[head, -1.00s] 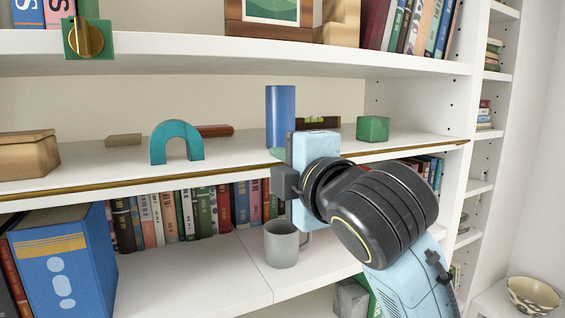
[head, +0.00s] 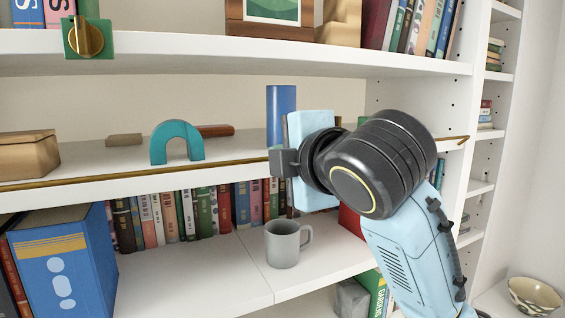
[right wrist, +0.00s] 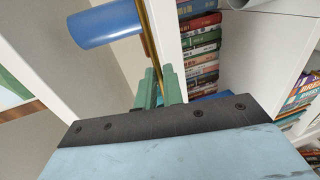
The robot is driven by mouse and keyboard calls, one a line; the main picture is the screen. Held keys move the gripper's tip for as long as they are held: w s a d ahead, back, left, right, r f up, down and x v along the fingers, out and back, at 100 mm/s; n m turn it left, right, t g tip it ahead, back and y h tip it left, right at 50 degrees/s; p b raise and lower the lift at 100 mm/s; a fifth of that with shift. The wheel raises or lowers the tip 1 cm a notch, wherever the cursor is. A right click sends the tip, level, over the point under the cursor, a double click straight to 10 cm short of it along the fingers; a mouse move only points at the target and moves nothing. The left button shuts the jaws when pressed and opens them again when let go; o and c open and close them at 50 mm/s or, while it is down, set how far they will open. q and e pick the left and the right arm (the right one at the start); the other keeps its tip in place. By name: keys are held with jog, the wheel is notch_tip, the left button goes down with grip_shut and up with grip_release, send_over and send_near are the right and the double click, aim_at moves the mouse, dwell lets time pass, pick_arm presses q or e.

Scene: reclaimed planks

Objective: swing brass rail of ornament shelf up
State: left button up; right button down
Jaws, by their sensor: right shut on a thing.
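The brass rail (head: 120,176) runs along the front of the middle shelf (head: 60,197), slightly above its front edge. Its bent right end (head: 463,139) shows near the right upright. My right gripper (right wrist: 159,82) is shut on the rail, which passes between its green fingers in the right wrist view (right wrist: 148,38). In the head view the wrist hides the fingers and part of the rail. My left gripper is not in view.
Behind the rail stand a blue cylinder (head: 281,112), a teal arch (head: 177,142) and a wooden box (head: 28,154). A grey mug (head: 283,244) stands on the shelf below, near a row of books (head: 160,215). A green block with a brass knob (head: 87,37) is on the upper shelf's edge.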

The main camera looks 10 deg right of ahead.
jog(key=r+g, duration=0.1)
jog(key=w+g+h, duration=0.1)
jog(key=g, duration=0.1)
jog(key=shift+a+r, duration=0.1)
jog(key=shift+r, duration=0.25)
jog(key=shift+w+a+r+g+h, duration=0.2)
jog(key=shift+w+g+h, duration=0.15)
jog(key=shift+g, duration=0.65)
jog(key=shift+w+a+r+g+h, duration=0.1)
jog(key=shift+w+r+g+h, duration=0.25)
jog(key=shift+g, duration=0.65)
jog(key=shift+w+f, duration=0.1)
jog(key=c, duration=1.5)
grip_release()
jog(key=shift+c, duration=0.2)
jog(key=shift+f, duration=0.15)
jog(key=b+v, duration=0.1)
jog(key=v, duration=1.2)
jog(key=shift+r+b, duration=0.2)
jog(key=shift+b, duration=0.1)
jog(key=shift+d, duration=0.1)
